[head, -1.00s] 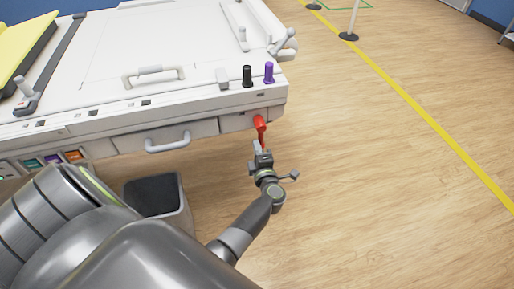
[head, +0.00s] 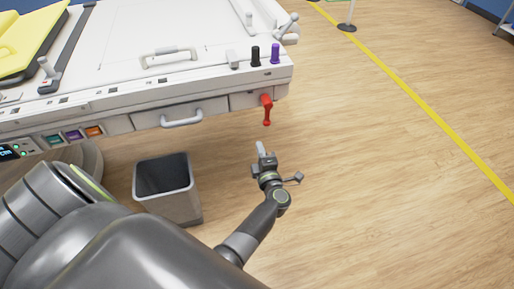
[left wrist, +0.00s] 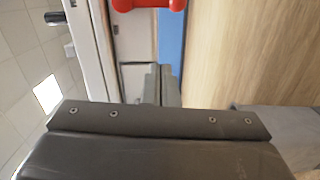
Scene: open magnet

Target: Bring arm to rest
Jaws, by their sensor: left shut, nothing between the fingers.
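My left gripper (head: 262,150) is in the middle of the head view, shut and empty, in front of the white machine. A red handle (head: 267,110) hangs down from the machine's front right corner. The gripper is just below and in front of it, with a gap between them in the head view. Part of the red handle (left wrist: 149,5) also shows at the top edge of the left wrist view. The shut fingers (left wrist: 164,86) point toward the top of that view. My right gripper does not show.
The white machine (head: 190,75) has a drawer handle (head: 181,118), a black knob (head: 255,57) and a purple knob (head: 275,54).

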